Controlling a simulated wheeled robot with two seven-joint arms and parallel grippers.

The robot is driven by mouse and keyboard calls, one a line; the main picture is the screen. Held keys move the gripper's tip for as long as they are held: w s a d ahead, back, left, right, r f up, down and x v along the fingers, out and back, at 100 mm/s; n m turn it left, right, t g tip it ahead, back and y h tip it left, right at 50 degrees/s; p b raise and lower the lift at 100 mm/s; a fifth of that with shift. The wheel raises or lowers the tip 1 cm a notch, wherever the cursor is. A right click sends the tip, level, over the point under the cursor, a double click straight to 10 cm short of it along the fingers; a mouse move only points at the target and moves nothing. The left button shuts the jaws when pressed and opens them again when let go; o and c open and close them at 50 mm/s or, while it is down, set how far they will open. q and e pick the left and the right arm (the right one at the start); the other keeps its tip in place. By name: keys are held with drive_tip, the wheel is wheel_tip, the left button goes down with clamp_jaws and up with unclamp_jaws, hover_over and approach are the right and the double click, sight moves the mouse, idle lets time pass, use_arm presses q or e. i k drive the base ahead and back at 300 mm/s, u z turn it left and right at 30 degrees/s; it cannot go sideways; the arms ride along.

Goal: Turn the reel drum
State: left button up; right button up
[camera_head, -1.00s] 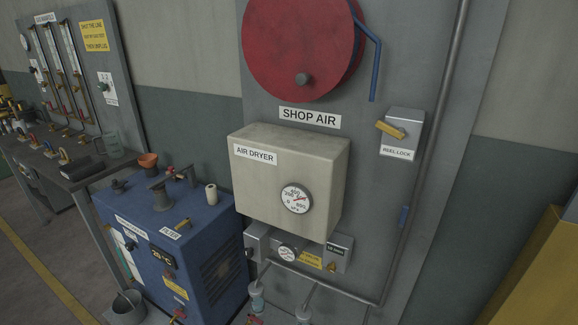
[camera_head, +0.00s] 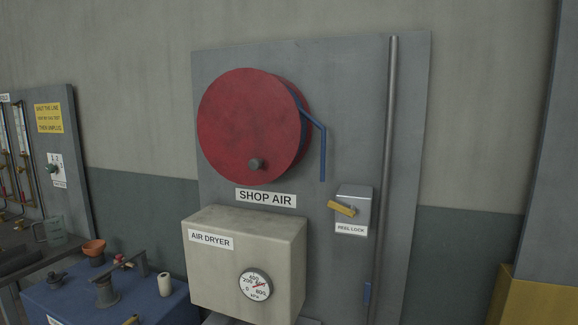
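The reel drum (camera_head: 248,120) is a large red disc on the upper part of a grey wall panel. A dark grey knob (camera_head: 256,164) sticks out of its face low down, a little right of centre. A blue bent bar (camera_head: 323,150) comes from behind the drum's right edge and hangs down. The reel lock (camera_head: 354,203) is a grey box below right of the drum, with a yellow lever (camera_head: 342,208) slanting slightly down to the right. Neither of my grippers shows in the view.
A beige air dryer box (camera_head: 225,262) with a round gauge (camera_head: 256,285) juts out below the drum. A vertical grey pipe (camera_head: 386,150) runs right of the lock. A blue cabinet (camera_head: 100,300) stands lower left, and a yellow block (camera_head: 535,298) lower right.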

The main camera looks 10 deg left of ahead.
sight(249, 125)
drive_tip(key=z, duration=2.25)
drive_tip(key=k, duration=0.45)
drive_tip(key=u, duration=1.4)
